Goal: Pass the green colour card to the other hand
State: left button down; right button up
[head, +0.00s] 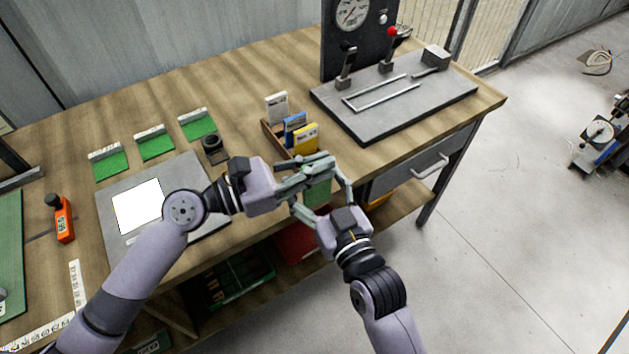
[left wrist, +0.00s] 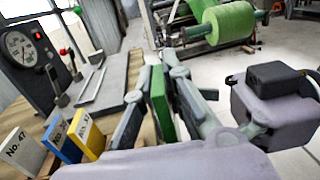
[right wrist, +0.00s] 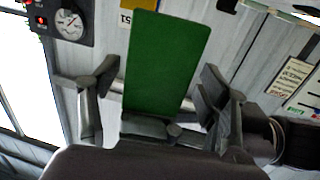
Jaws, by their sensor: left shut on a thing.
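The green colour card (head: 316,192) is held in the air in front of the workbench's front edge. My left gripper (head: 312,174) is shut on it; the card also shows upright between the fingers in the left wrist view (left wrist: 160,101). My right gripper (head: 321,190) is at the card from the front right. In the right wrist view, the green card (right wrist: 166,62) stands between the right gripper's spread fingers (right wrist: 155,100), with gaps at both sides. A grey left finger crosses the card's lower end there.
A wooden holder (head: 272,136) with white, blue and yellow cards stands just behind the grippers. A grey plate with levers and a gauge (head: 352,14) is at the back right. Green samples (head: 155,147) and a grey board (head: 109,216) lie left.

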jog(key=shift+a, duration=0.1)
jog(key=c, duration=1)
pick_arm(q)
jog(key=c, duration=1.6)
grip_release()
pick_arm(e)
jog(key=shift+c, duration=0.8)
